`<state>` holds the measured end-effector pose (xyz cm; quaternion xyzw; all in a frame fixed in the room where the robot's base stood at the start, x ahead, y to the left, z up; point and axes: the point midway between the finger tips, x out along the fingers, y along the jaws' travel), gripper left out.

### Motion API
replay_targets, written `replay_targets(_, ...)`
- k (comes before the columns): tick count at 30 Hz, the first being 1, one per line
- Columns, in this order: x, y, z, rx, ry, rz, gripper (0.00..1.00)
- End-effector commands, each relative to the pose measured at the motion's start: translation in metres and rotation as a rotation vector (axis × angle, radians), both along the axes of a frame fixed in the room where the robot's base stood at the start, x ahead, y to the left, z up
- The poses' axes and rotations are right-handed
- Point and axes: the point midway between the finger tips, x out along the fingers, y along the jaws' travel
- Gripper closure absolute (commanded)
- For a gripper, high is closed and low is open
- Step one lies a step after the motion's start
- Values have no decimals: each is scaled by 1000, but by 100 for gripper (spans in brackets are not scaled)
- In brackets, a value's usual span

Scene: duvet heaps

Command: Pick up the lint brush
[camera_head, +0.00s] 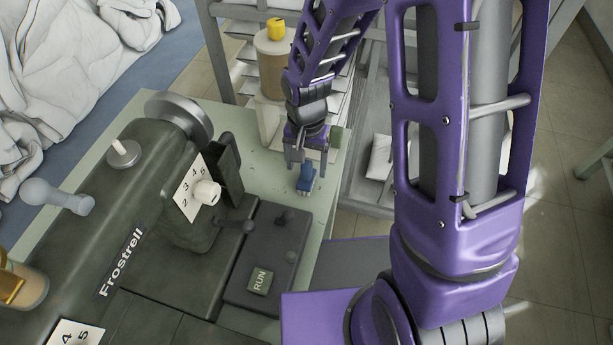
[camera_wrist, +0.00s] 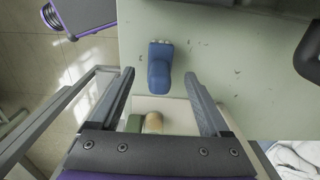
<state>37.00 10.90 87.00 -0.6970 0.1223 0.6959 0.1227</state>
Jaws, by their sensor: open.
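The lint brush appears to be the small blue object (camera_head: 306,177) lying on the pale green tabletop, near its right edge in the head view. In the wrist view the blue brush (camera_wrist: 158,70) has a rounded body and a pale, bumpy end pointing away from my palm. My gripper (camera_head: 296,163) points down beside and above it in the head view. In the wrist view my open gripper (camera_wrist: 159,75) has one finger on each side of the brush, with gaps on both sides. The fingers hold nothing. The exact height above the brush is hard to tell.
A dark green Frostrell machine (camera_head: 120,220) with a control box (camera_head: 262,285) fills the table's left. The tabletop (camera_wrist: 225,50) around the brush is mostly clear.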

Motion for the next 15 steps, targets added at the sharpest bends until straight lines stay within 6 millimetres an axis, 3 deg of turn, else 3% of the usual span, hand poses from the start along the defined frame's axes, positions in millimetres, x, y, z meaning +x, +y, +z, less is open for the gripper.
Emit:
replay_targets(9,-1,0,-45,-1,4,1,20)
replay_targets(15,0,0,-48,0,0,0,20)
